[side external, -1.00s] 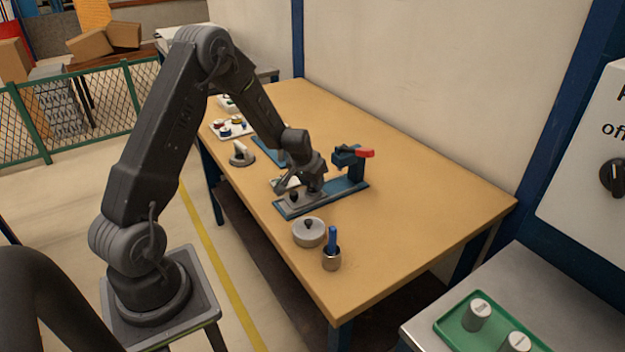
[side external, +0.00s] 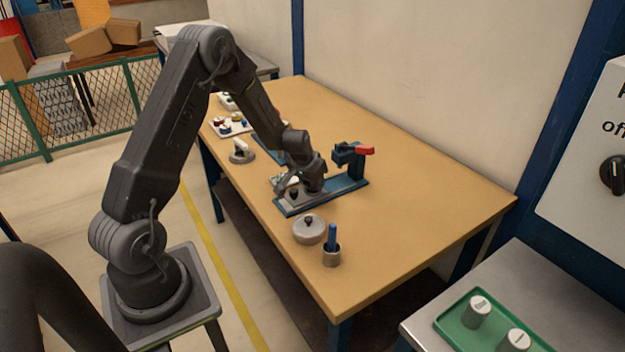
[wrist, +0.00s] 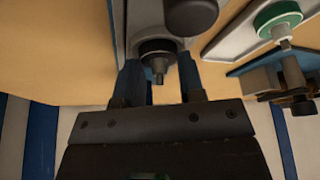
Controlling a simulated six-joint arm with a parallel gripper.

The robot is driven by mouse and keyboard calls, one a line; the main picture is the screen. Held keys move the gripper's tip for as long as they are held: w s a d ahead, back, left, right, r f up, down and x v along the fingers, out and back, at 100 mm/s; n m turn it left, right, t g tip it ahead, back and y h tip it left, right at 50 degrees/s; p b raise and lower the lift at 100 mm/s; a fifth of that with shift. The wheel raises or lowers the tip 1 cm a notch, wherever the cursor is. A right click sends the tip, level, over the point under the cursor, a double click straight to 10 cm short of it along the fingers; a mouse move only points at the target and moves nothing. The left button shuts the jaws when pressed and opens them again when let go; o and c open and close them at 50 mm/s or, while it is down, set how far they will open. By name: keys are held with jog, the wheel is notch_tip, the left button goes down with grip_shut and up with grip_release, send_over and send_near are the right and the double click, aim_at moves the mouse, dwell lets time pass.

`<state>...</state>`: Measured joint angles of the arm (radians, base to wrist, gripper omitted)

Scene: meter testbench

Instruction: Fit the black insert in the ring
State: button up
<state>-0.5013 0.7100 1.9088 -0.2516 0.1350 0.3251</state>
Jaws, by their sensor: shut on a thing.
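In the wrist view, the black insert (wrist: 157,47) is a dark round piece with a short grey stem, between the two fingers of my gripper (wrist: 159,74). The jaws are shut on it. A pale grey rim, which seems to be the ring (wrist: 151,31), shows just beyond the insert. I cannot tell whether the insert is seated in it or only close above it. In the side view, my gripper (side external: 303,186) is low over the blue fixture (side external: 345,187) on the bench, and the insert and ring are hidden there.
A dark knob (side external: 294,194) stands at the fixture's near end, and a red-handled clamp (side external: 352,154) at its far end. In front are a round grey lidded pot (side external: 308,232) and a cup (side external: 331,257) with a blue handle. The bench's right side is clear.

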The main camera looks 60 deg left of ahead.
dwell(0.3)
jog(key=o, duration=1.2)
jog(key=shift+o, duration=0.2)
jog(key=shift+r, duration=3.5)
